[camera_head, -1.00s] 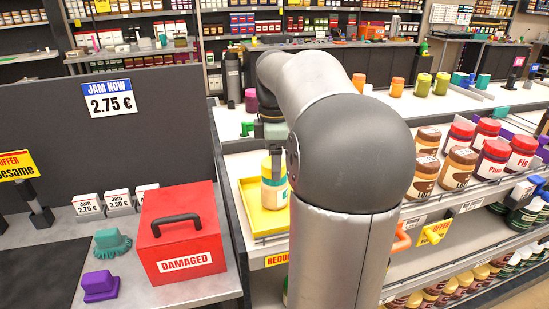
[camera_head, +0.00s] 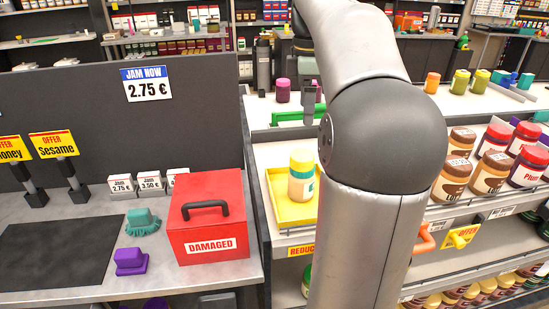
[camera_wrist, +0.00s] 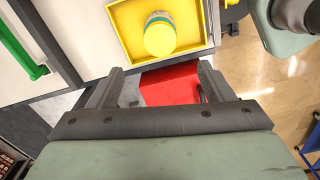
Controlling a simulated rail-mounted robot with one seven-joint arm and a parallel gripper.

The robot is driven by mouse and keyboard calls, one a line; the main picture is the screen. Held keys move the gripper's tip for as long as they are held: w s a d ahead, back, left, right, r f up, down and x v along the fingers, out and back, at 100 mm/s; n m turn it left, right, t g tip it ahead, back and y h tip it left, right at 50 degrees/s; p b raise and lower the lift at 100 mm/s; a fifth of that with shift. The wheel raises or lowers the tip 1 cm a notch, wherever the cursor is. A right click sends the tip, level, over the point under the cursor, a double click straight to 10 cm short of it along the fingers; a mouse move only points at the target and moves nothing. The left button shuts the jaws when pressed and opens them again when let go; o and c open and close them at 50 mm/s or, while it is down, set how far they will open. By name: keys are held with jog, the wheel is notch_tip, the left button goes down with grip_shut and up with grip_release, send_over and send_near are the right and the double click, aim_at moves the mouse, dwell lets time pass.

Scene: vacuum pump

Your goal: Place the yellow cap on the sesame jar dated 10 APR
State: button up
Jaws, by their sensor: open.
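A jar (camera_head: 302,178) with a cream body and teal band stands upright in a yellow tray (camera_head: 280,212). A yellow cap (camera_head: 302,158) sits on its top. The wrist view shows the same cap (camera_wrist: 159,39) from above, in the tray (camera_wrist: 124,22). No date can be read on the jar. My gripper (camera_wrist: 160,80) is open and empty in the wrist view, with the capped jar beyond its fingertips and apart from them.
A red DAMAGED box (camera_head: 207,218) stands left of the tray; it shows between my fingers (camera_wrist: 170,84). A green bar (camera_head: 298,118) lies behind the tray.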

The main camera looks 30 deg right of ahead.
jog(key=s+a+f+m, duration=0.1)
jog(key=a+f+m, duration=0.1)
jog(key=a+f, duration=0.5)
jog(key=s+a+f+m, duration=0.1)
jog(key=a+f+m, duration=0.1)
jog(key=a+f, duration=0.5)
jog(key=s+a+f+m, duration=0.6)
jog(key=s+a+f, duration=0.6)
jog(key=s, duration=0.1)
jog(key=shift+s+a+f+m, duration=0.2)
jog(key=shift+a+f+m, duration=0.05)
jog(key=shift+f+m, duration=0.05)
jog(key=shift+c, duration=0.2)
